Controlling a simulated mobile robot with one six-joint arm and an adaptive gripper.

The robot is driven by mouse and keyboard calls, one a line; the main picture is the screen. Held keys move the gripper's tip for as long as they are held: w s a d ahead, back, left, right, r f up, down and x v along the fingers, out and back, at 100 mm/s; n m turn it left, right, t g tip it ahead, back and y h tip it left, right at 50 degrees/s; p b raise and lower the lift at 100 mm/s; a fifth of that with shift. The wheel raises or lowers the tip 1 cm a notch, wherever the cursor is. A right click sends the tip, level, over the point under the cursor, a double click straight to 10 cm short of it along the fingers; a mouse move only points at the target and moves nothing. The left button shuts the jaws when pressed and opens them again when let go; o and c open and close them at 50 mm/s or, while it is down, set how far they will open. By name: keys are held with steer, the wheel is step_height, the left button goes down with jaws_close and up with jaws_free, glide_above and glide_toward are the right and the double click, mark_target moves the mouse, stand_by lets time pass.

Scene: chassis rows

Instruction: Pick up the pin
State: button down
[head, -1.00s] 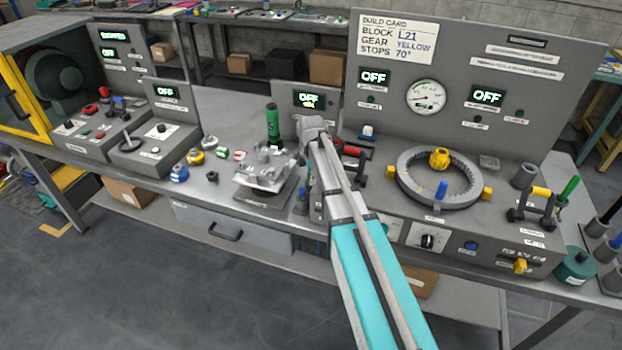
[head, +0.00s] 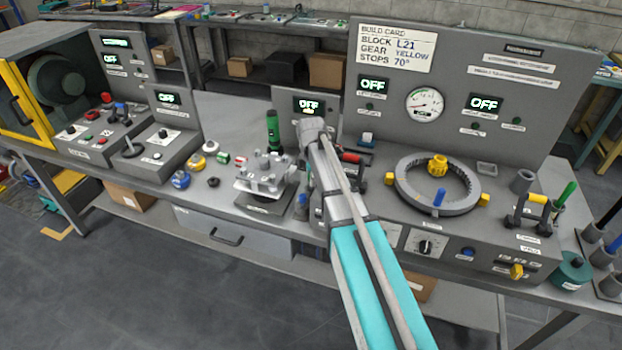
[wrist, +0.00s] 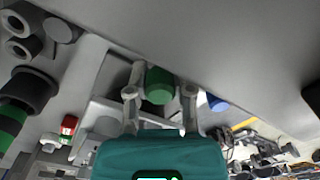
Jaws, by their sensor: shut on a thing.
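In the wrist view, my gripper (wrist: 159,98) has a finger on each side of a short green cylinder, the pin (wrist: 159,84), and is shut on it. Only the pin's rounded near end and part of its side show. A grey surface lies close beyond it. I cannot tell whether the pin is clear of its seat. In the head view, my own arm hides the fingers and the pin. A blue piece (wrist: 216,103) is just right of the gripper in the wrist view.
A metal fixture (head: 267,178) and a green-and-black cylinder (head: 273,130) stand left of my arm. To its right are a grey ring (head: 405,193) with blue and yellow pieces, and a tall panel with a build card (head: 397,44). Bench space left of the fixture holds small parts.

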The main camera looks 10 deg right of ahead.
steer(key=shift+r+p, duration=3.65)
steer(key=shift+r, duration=0.35)
steer(key=shift+r, duration=0.1)
step_height(320, 180, up, 12)
steer(key=p, duration=1.2)
steer(key=shift+f, duration=0.2)
steer(key=shift+d, duration=0.15)
